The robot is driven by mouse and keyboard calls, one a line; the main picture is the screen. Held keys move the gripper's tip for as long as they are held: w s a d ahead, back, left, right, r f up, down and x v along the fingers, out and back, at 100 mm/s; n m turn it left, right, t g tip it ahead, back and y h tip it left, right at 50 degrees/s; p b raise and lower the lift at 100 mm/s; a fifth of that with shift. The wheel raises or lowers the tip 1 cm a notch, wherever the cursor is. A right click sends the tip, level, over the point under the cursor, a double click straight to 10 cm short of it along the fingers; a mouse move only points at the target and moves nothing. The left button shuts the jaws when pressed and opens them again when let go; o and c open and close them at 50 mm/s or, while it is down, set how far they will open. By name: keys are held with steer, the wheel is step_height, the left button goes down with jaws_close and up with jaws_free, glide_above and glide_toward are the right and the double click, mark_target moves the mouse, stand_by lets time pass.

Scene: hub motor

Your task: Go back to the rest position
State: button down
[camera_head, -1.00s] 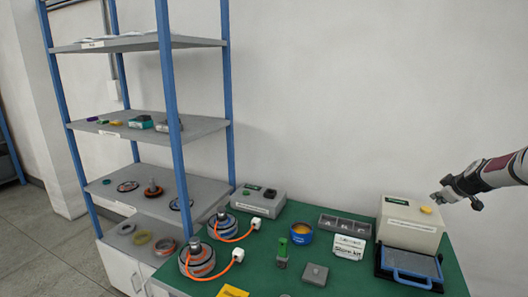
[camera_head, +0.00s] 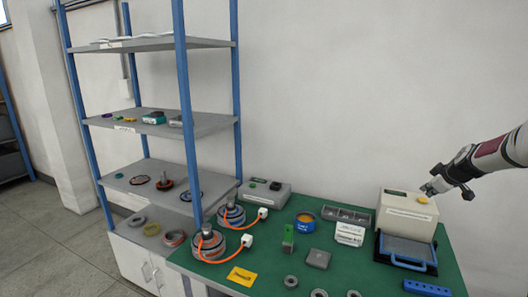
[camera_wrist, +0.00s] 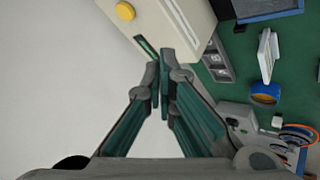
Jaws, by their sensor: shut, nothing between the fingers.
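My gripper (camera_head: 426,190) is at the right in the head view, just in front of the upper right of the beige box. In the wrist view my gripper (camera_wrist: 162,68) has its fingers together with nothing between them. The beige box (camera_head: 403,217) has a yellow button on top, and it shows at the top of the wrist view (camera_wrist: 185,18) with the yellow button (camera_wrist: 125,11). I cannot tell from the views whether my fingers touch the box.
The green table (camera_head: 320,274) holds two motors with orange cables, a blue cup (camera_head: 305,220), a grey tray (camera_head: 346,215) and a blue-handled panel (camera_head: 405,250). A blue-post shelf (camera_head: 190,120) stands at the left. The wall behind is bare.

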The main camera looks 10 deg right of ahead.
steer(key=s+a+r+g, duration=0.1)
steer(key=s+a+r, duration=0.3)
steer(key=a, duration=0.6)
steer(key=s+a+r+y, duration=0.1)
steer(key=s+a+r, duration=0.2)
steer(key=a+r, duration=0.5)
steer(key=s+a+r+g, duration=0.1)
steer(key=s+a+r, duration=0.2)
steer(key=a, duration=0.9)
steer(key=s+a+r+m, duration=0.3)
steer(key=s+a, duration=0.7)
steer(key=s, duration=0.4)
steer(key=s+a+f+m, duration=0.1)
steer(key=s+a+f, duration=0.1)
steer(key=s, duration=0.6)
steer(key=s+a+f+m+g+y, duration=0.1)
steer(key=s+a+f, duration=0.2)
steer(key=s, duration=0.6)
steer(key=shift+a+y, duration=0.25)
steer(key=shift+y, duration=0.05)
